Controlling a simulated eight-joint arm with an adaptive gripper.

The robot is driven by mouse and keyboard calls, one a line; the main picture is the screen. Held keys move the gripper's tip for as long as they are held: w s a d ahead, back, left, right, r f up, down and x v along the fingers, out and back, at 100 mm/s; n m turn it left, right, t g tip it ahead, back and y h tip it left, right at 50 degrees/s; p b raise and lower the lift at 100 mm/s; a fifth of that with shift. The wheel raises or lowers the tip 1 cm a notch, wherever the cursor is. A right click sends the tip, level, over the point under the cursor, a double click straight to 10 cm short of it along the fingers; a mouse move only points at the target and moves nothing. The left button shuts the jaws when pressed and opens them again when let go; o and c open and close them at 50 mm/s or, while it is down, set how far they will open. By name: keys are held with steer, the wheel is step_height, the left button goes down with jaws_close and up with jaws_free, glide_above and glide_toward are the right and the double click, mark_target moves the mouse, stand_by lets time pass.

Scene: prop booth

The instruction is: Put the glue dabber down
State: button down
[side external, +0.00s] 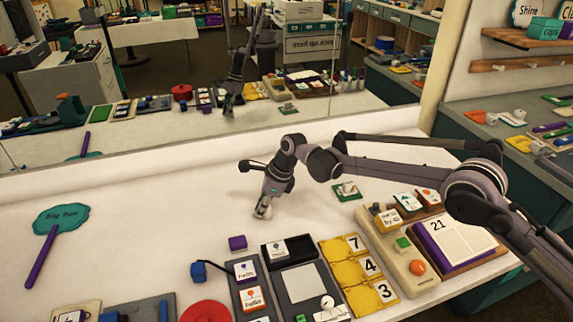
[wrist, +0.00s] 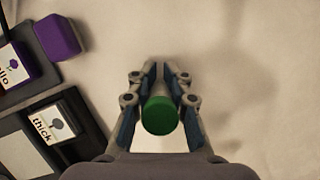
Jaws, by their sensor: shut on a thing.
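My gripper (side external: 263,208) points down over the white tabletop, behind the black tray. In the wrist view my gripper (wrist: 160,88) has its two fingers shut on the glue dabber (wrist: 160,116), whose round green end faces the camera. In the side view only a small pale part of the dabber shows between the fingertips, close to the table. I cannot tell whether its lower end touches the surface.
A purple block (side external: 237,242) and a black tray with a card (side external: 288,248) stand in front of my gripper. A small green-and-white item (side external: 346,190) lies to the right. The tabletop to the left is clear up to a teal sign (side external: 60,219). A mirror (side external: 150,75) runs behind.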

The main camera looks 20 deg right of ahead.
steer(key=shift+f, duration=0.15)
steer(key=c, duration=1.2)
jaws_free()
